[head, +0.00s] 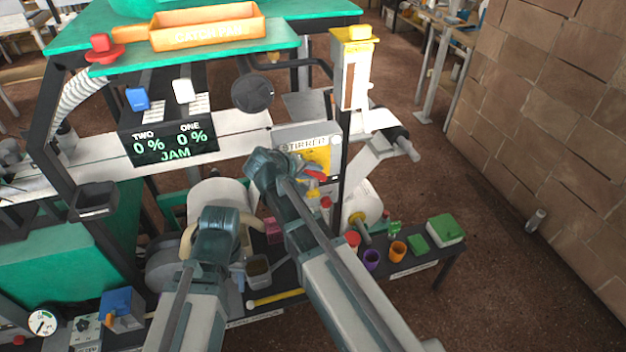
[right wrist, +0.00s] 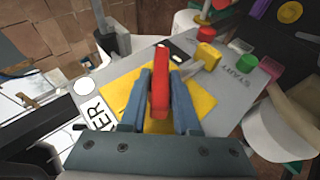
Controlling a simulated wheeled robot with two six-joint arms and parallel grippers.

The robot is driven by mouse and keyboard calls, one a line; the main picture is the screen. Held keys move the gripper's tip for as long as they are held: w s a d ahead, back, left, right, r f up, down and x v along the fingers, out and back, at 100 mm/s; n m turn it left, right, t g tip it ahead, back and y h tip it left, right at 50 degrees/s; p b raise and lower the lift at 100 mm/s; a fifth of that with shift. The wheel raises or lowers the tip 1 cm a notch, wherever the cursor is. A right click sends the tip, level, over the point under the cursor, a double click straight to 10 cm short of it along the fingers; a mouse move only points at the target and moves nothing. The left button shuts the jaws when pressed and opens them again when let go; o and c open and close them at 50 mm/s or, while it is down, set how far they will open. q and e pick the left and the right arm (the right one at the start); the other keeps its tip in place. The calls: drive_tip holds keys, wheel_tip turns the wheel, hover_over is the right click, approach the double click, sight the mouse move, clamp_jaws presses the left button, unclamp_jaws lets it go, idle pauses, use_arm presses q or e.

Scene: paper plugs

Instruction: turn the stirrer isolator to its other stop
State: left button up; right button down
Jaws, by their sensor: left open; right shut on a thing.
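The stirrer isolator is a grey panel (head: 291,134) with a yellow plate and a red handle (head: 316,177), right of centre in the head view. In the right wrist view, the red handle (right wrist: 160,84) stands up over the yellow plate (right wrist: 198,101), and the grey panel (right wrist: 228,88) is behind it. My right gripper (right wrist: 160,92) is shut on the red handle, with a blue finger on each side. In the head view my right wrist hides part of the panel. My left gripper (head: 217,228) is open, lower and to the left, away from the isolator.
A yellow-topped post (head: 354,70) stands just right of the panel. Below right, a dark bench carries a purple cup (head: 371,260), an orange cup (head: 398,251) and a green-topped box (head: 445,229).

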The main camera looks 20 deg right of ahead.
drive_tip(key=h+b, duration=0.2)
drive_tip(key=b, duration=0.1)
drive_tip(key=f+n+h+b, duration=0.1)
drive_tip(key=h+b, duration=0.1)
drive_tip(key=b, duration=0.2)
drive_tip(key=n+t+h+b, duration=0.1)
drive_tip(key=h+b, duration=0.1)
drive_tip(key=b, duration=0.2)
drive_tip(key=shift+s+a+f+h, duration=0.1)
drive_tip(key=shift+f+h, duration=0.1)
drive_tip(key=shift+h, duration=0.2)
drive_tip(key=shift+r+t+h+b, duration=0.3)
drive_tip(key=shift+h+b, duration=0.2)
drive_tip(key=shift+b, duration=0.7)
drive_tip(key=shift+n, duration=0.3)
drive_tip(key=c, duration=0.8)
unclamp_jaws()
drive_tip(key=shift+o, duration=0.2)
